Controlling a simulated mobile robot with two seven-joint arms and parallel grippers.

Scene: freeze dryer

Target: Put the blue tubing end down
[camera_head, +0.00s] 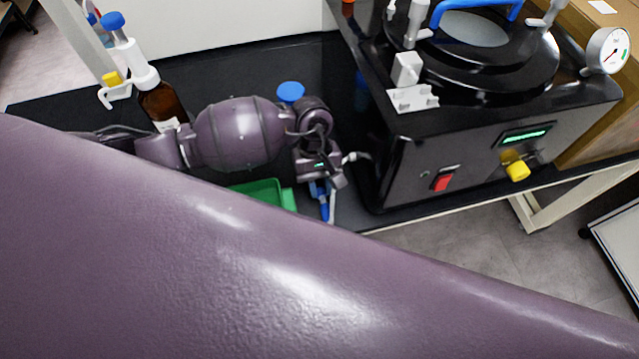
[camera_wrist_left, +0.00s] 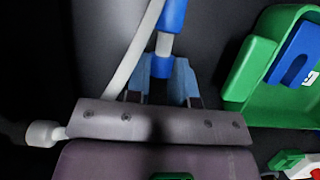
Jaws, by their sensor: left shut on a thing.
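My left gripper (camera_head: 322,184) points down over the black bench top, left of the freeze dryer. In the left wrist view its two blue-grey fingers (camera_wrist_left: 163,80) are shut on the blue tubing end (camera_wrist_left: 172,18). That end has a blue body, a short white section and a blue collar at the fingertips. A white tube (camera_wrist_left: 134,62) runs beside the left finger. In the head view the blue tubing end (camera_head: 324,207) shows just below the gripper. Whether it touches the bench, I cannot tell. My right gripper is not in view.
A green tray (camera_wrist_left: 237,70) stands close beside the gripper and holds a blue item (camera_wrist_left: 296,52). The freeze dryer (camera_head: 410,165) is on the right. A brown bottle (camera_head: 160,103) stands behind my left arm. My purple arm link covers the lower head view.

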